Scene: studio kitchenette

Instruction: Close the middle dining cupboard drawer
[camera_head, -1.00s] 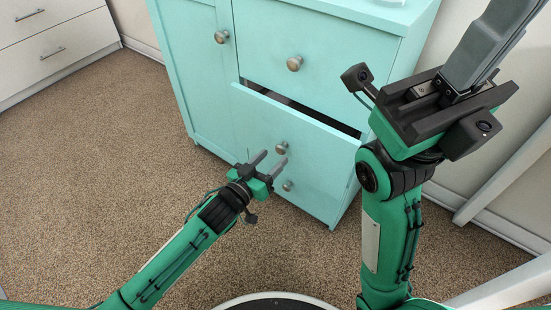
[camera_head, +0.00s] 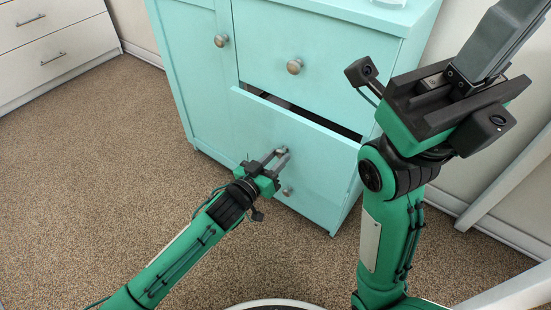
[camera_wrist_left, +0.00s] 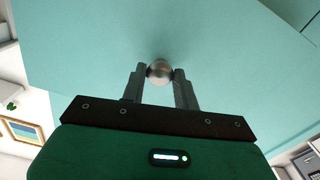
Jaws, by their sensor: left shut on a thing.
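The middle drawer (camera_head: 310,138) of the turquoise dining cupboard (camera_head: 185,60) stands partly open, with a dark gap along its top edge. Its round metal knob (camera_wrist_left: 159,71) sits between the fingertips of my left gripper (camera_head: 278,157) in the left wrist view. My left gripper is shut on this knob; in the head view the fingers largely cover it. My right gripper (camera_head: 490,45) is raised at the right, in front of the cupboard's right side. Its fingers run up past the frame edge, so I cannot tell their opening.
The drawer above, with its knob (camera_head: 294,66), is shut. The lower knob (camera_head: 287,190) sits below my left gripper. A white drawer unit (camera_head: 55,45) stands at the far left. Brown carpet (camera_head: 110,170) lies open on the left.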

